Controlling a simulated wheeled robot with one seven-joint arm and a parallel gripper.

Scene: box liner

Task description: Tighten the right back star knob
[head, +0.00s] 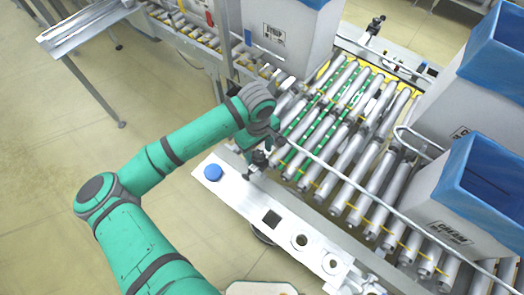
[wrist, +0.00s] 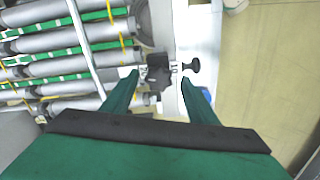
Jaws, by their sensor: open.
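A black star knob (wrist: 191,65) sticks out from a dark clamp block (wrist: 158,70) at the edge of the roller conveyor in the wrist view. In the head view this clamp (head: 259,158) is small and partly covered by my arm's end. My gripper (wrist: 160,80) is open, its two green fingers on either side of the clamp block. The knob lies just ahead of the right fingertip. I cannot tell whether a finger touches it. Another dark knobbed clamp (head: 376,24) stands on the conveyor's far side.
A metal guide rail (head: 345,183) runs along the rollers (head: 345,135). A white side plate with a blue button (head: 213,172) lies in front. Blue-lined boxes (head: 470,200) stand at the right, another box (head: 290,40) at the back.

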